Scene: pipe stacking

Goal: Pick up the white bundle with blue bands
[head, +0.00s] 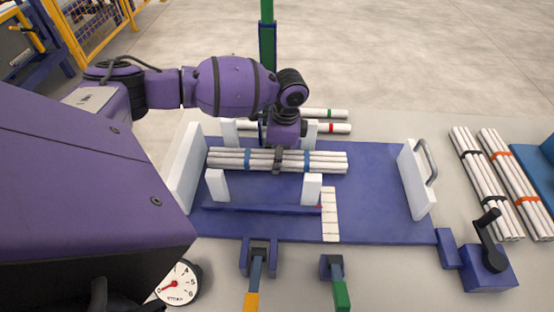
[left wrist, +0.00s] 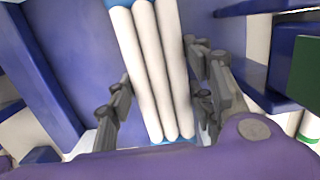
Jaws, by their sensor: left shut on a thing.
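The white bundle with blue bands (head: 225,158) is several white pipes lying lengthwise in the blue fixture, between white upright blocks. My left gripper (head: 278,160) reaches down over its middle, between the two blue bands, and is shut on it. In the left wrist view the bundle (left wrist: 157,70) runs between the two fingers (left wrist: 162,105), one on each side. A blue band shows at the top and part of another at the bottom. I cannot tell whether the bundle is lifted. My right gripper is not in view.
The blue base plate (head: 380,190) has a handled white end plate (head: 416,178) at right. A black-banded bundle (head: 485,190) and an orange-banded bundle (head: 515,180) lie further right. Pipes with green (head: 335,113) and red (head: 340,128) bands lie behind. A dial (head: 180,284) is front left.

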